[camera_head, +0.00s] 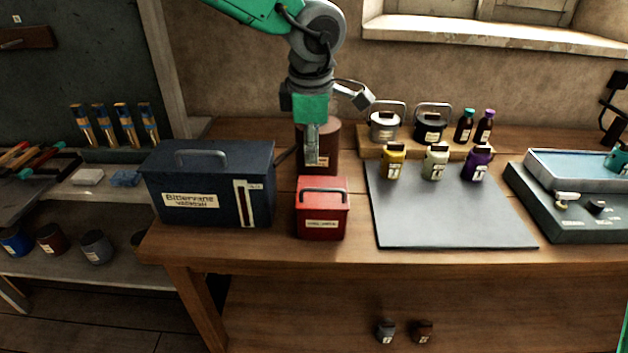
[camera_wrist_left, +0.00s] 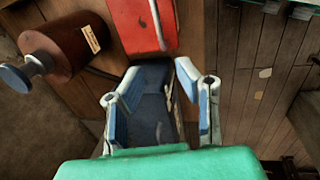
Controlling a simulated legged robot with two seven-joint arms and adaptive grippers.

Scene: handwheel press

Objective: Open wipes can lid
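A brown-red cylindrical can (camera_head: 329,150) with a pale label stands at the back of the bench; it looks like the wipes can, but the label is too small to read. In the left wrist view the can (camera_wrist_left: 72,50) is at the upper left, with a grey-blue knob on its top. My left gripper (camera_head: 312,156) points down in front of the can in the head view, covering part of it. In the left wrist view my left gripper (camera_wrist_left: 160,88) has its fingers apart, with nothing held. The can lies outside the fingers. My right gripper is out of view.
A navy box (camera_head: 212,172) with a handle stands left, and a red box (camera_head: 322,214) stands in front of the can. A grey mat (camera_head: 440,218), several small jars and a blue-topped unit (camera_head: 575,172) fill the right. A window ledge (camera_head: 480,34) is above.

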